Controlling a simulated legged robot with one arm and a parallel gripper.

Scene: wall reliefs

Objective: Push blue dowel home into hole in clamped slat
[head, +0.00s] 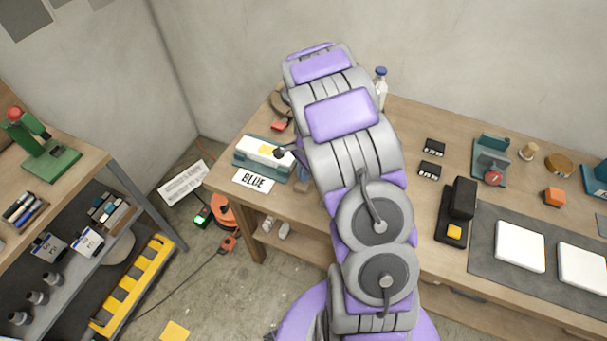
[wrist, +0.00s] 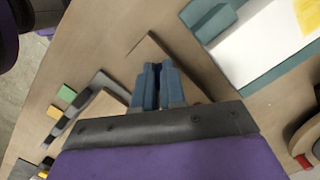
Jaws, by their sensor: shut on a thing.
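The clamped slat (head: 259,148) is white with a yellow patch, held in a teal clamp (head: 284,174) at the left end of the bench, left of my arm. In the wrist view the slat (wrist: 262,45) lies at the upper right, with the clamp (wrist: 208,16) along its edge. My gripper (wrist: 160,68) has blue fingers close together, lower left of the slat and apart from it in the picture. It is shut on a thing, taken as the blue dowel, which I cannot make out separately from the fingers. The hole does not show. My arm hides most of the gripper in the head view.
A "BLUE" card (head: 254,181) lies in front of the clamp. A bottle with a blue cap (head: 380,88) stands behind my arm. A black holder (head: 456,210) and a dark mat with white panels (head: 520,246) lie to the right. A shelf unit (head: 75,180) stands left.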

